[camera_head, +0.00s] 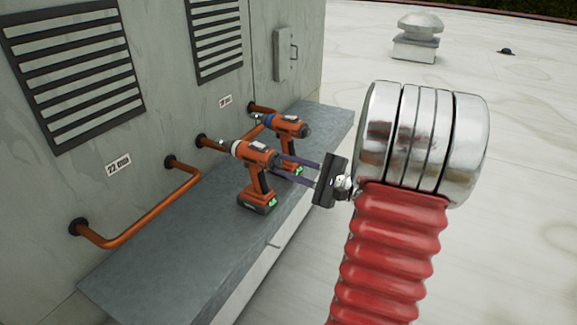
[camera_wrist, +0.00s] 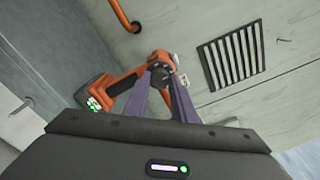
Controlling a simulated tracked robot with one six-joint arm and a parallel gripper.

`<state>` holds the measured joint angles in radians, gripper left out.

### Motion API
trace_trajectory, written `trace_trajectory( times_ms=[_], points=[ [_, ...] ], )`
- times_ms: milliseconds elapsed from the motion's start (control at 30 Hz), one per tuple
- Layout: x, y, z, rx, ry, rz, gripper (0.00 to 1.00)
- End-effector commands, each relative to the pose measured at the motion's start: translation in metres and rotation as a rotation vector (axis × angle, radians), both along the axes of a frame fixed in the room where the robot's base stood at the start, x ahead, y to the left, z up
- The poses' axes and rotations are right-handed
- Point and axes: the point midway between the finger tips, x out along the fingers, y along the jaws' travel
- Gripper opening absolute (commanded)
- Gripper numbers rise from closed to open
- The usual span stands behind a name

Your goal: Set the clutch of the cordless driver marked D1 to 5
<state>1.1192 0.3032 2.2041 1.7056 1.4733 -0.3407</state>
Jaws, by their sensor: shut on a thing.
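Two orange and black cordless drivers stand upright on a grey ledge (camera_head: 160,250), noses toward the wall. The nearer driver (camera_head: 257,158) has a pale collar (camera_head: 237,148); the farther driver (camera_head: 290,124) has a blue collar (camera_head: 270,119). I cannot read D1 or any clutch number on either. My gripper (camera_head: 279,163) reaches in from the right with two long purple fingers. Its tips meet the dark rear end of what looks like the nearer driver and are shut on it. In the wrist view, the fingertips flank the dark round end of a driver (camera_wrist: 130,80).
Orange pipes (camera_head: 150,215) run along the wall behind the ledge. The wall carries dark louvred vents (camera_head: 75,68), small label plates (camera_head: 118,163) and a grey box (camera_head: 286,53). A roof vent (camera_head: 417,38) stands far off on the open pale roof.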

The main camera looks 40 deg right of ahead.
Motion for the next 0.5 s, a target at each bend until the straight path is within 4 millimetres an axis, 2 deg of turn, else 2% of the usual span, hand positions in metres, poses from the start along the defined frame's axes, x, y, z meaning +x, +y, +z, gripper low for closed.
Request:
trace_trajectory(
  times_ms=[267,500],
  points=[
    [-0.0003,0.0010,-0.0016,0.090,0.030,0.000,0.01],
    [-0.0003,0.0013,-0.0018,0.253,0.078,0.001,0.01]
  ],
)
